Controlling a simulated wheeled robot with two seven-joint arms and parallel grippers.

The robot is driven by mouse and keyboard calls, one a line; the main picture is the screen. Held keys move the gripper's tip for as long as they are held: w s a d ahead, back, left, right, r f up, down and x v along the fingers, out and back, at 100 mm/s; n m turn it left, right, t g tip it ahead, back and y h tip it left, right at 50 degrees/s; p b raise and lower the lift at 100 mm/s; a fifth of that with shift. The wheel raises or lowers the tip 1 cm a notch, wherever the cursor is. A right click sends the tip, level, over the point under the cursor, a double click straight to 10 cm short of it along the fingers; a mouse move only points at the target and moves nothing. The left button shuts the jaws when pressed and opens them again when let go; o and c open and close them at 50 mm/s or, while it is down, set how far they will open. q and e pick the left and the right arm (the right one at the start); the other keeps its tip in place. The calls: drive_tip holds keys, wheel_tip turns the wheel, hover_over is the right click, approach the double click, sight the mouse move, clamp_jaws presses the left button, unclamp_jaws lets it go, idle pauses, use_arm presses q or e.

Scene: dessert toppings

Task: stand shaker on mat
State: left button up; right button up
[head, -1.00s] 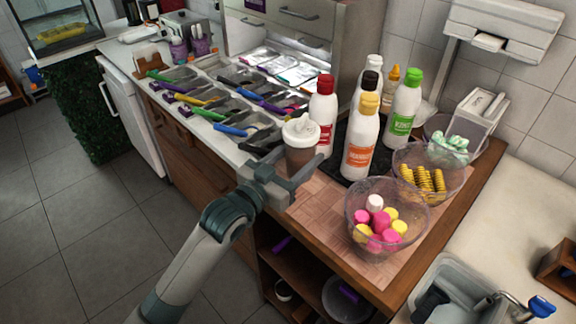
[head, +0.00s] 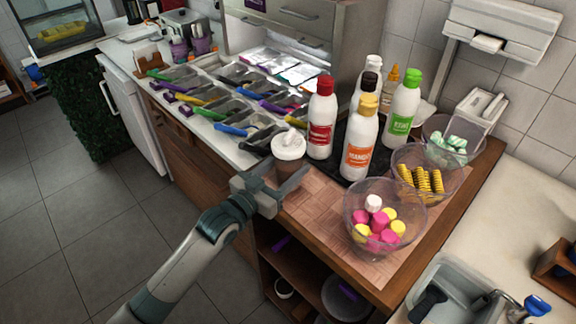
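The shaker (head: 288,172) has a brown body and a white lid (head: 289,146). It is upright between the fingers of my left gripper (head: 280,190), near the counter's front edge. The fingers hide part of its lower body, and I cannot tell whether its base touches the counter. A dark mat (head: 333,166) lies behind and to the right of the shaker, under several bottles. The shaker is apart from this mat. My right gripper is not in view.
Bottles with red (head: 321,120), yellow (head: 361,145) and green (head: 403,110) caps crowd the mat. Clear bowls of macarons (head: 376,228) and yellow treats (head: 424,180) stand to the right. Topping trays (head: 225,105) lie left. The wood-patterned surface (head: 315,205) is bare in front.

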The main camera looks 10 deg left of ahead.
use_arm(q)
drive_tip(key=shift+f, duration=0.4)
drive_tip(key=o, duration=1.3)
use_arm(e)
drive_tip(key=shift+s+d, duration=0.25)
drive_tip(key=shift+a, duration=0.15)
